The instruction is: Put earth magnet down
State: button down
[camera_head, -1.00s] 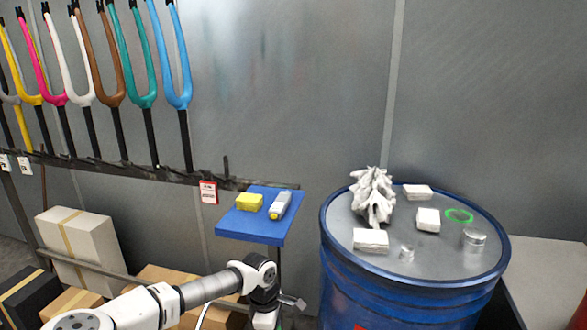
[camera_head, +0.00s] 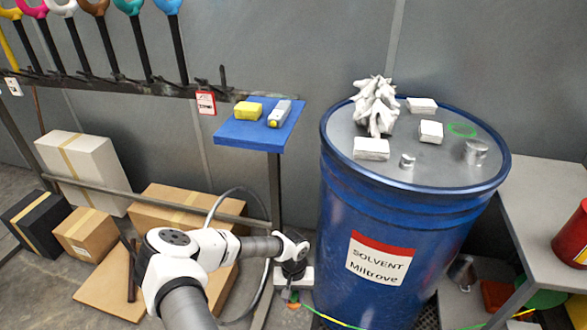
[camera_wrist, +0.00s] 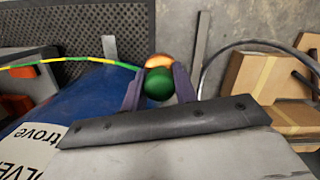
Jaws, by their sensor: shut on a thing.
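The earth magnet (camera_wrist: 158,84), with a green round body and a copper-orange part beyond it, sits between the two purple-grey fingers of my gripper (camera_wrist: 158,76). The gripper is shut on it. A green-and-yellow cable (camera_wrist: 80,61) runs from it to the left in the wrist view. In the head view my gripper (camera_head: 293,294) is low, left of the blue solvent drum (camera_head: 345,215) and below the blue shelf. Only a small green and orange bit of the magnet (camera_head: 294,299) shows there. The cable trails right, past the drum's lower front.
The drum's grey top holds several white blocks, a crumpled white rag (camera_head: 376,106), metal cylinders and a green ring (camera_head: 461,129). The blue shelf (camera_head: 250,138) holds a yellow block and a grey-yellow device. Boxes (camera_head: 90,170) stand at left. A grey table (camera_head: 555,195) stands at right.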

jog(key=shift+w+r, duration=0.5)
jog(key=shift+r, duration=0.2)
jog(key=s+f, duration=0.4)
jog(key=f, duration=0.1)
jog(key=w+r, duration=0.4)
jog(key=r, duration=0.1)
jog(key=shift+w+r, duration=0.15)
jog(key=shift+r, duration=0.1)
